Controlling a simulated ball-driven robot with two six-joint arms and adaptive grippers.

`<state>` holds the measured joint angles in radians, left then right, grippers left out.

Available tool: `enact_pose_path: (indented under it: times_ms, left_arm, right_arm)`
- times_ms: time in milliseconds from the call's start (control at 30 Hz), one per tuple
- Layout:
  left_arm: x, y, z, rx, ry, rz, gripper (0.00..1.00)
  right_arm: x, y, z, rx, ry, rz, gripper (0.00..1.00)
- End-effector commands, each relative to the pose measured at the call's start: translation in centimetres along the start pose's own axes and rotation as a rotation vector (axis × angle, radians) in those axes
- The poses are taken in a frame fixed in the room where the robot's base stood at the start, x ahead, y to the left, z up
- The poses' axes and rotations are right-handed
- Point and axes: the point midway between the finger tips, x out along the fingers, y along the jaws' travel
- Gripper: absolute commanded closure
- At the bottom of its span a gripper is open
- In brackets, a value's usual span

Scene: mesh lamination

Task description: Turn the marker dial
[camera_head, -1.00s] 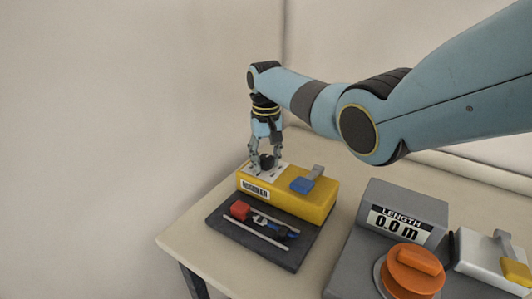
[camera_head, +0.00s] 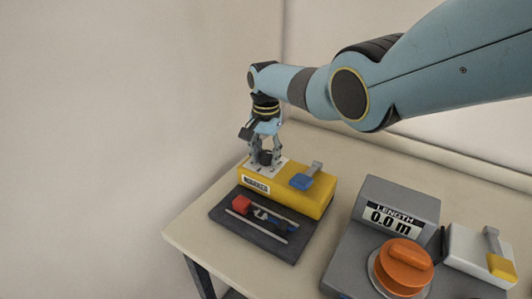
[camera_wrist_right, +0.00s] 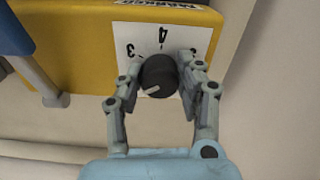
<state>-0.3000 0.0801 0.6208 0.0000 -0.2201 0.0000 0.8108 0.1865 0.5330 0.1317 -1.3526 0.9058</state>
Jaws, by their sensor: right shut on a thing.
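The yellow marker box (camera_head: 310,202) stands at the far left part of the table. Its black marker dial (camera_head: 265,157) sits on a white numbered plate on top. My right gripper (camera_head: 266,160) points down over the plate and is shut on the dial. In the right wrist view, the fingers of the right gripper (camera_wrist_right: 160,70) hold the marker dial (camera_wrist_right: 157,75) from both sides. Its white pointer line faces the lower left of that view. The numerals 3 and 4 show upside down; the fingers hide others. My left gripper is out of view.
A blue-tipped lever (camera_head: 302,181) stands on the box beside the dial. A dark tray (camera_head: 286,252) with small tools lies in front. To the right are a grey length unit reading 0.0 m (camera_head: 407,199), an orange knob (camera_head: 405,263) and a white yellow-tipped device (camera_head: 468,246).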

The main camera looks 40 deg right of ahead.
Motion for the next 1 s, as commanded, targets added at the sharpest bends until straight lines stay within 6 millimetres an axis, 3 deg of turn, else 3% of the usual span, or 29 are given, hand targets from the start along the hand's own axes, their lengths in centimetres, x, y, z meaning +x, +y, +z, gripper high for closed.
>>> enact_pose_path:
  times_ms: [567,600,700,767,1000]
  left_arm:
    - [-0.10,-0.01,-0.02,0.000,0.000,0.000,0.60]
    - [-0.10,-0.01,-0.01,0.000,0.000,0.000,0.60]
    - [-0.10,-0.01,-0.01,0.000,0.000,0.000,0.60]
    - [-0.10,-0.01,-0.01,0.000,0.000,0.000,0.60]
    - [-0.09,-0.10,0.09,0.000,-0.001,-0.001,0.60]
  right_arm:
    - [-0.14,-0.10,-0.16,0.034,0.004,-0.003,0.96]
    - [-0.14,-0.10,-0.17,0.034,0.004,-0.003,0.62]
    - [-0.13,-0.09,-0.14,0.034,0.004,-0.003,0.49]
    - [-0.10,-0.07,-0.12,0.034,0.003,-0.002,0.41]
    - [-0.06,-0.04,-0.05,0.033,0.001,-0.001,0.41]
